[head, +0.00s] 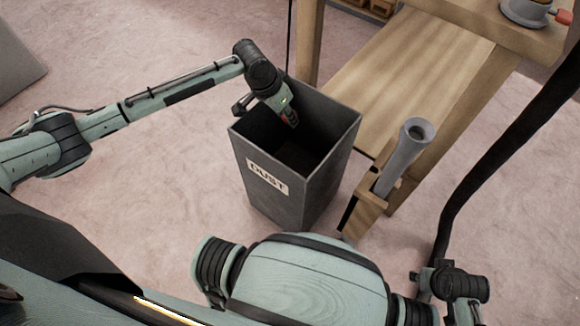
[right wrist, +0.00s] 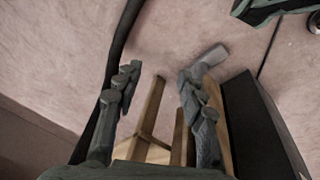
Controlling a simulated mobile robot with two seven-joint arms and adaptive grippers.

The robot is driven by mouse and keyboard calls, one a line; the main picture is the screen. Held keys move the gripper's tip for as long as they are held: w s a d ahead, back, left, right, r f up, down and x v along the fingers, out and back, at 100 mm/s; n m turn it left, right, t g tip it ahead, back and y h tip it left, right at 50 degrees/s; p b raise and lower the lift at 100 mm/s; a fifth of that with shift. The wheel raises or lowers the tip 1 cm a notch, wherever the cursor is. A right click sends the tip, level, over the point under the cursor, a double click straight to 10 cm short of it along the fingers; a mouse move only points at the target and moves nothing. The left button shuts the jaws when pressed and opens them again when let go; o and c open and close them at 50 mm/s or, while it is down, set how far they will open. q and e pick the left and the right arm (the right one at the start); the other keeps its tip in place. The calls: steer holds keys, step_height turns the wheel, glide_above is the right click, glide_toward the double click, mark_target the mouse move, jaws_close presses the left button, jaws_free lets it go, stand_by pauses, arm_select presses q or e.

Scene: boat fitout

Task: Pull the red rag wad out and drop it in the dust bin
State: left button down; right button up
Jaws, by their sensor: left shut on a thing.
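The dust bin (head: 265,205) is a dark grey, open-topped square box with a DUST label, standing on the floor in the middle of the head view. My left gripper (head: 290,118) is over the bin's mouth, pointing down, and is shut on the red rag wad (head: 293,122).
A wooden bench (head: 400,70) stands right of the bin. A grey nozzle (head: 402,155) sits in a wooden holder at the bench's near end. A black hose (head: 500,150) runs down at the right. The pale floor (head: 130,50) left of the bin is clear.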

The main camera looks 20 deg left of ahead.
arm_select(q)
steer(key=shift+f+b, duration=0.35)
arm_select(e)
steer(key=shift+w+r, duration=0.15)
steer(key=shift+r, duration=0.55)
steer(key=shift+w+r, duration=0.1)
steer(key=shift+r, duration=0.6)
arm_select(q)
steer(key=c, duration=1.1)
jaws_free()
steer(key=shift+r, duration=0.1)
steer(key=v, duration=1.1)
steer(key=shift+s+r, duration=0.2)
steer(key=shift+r, duration=0.15)
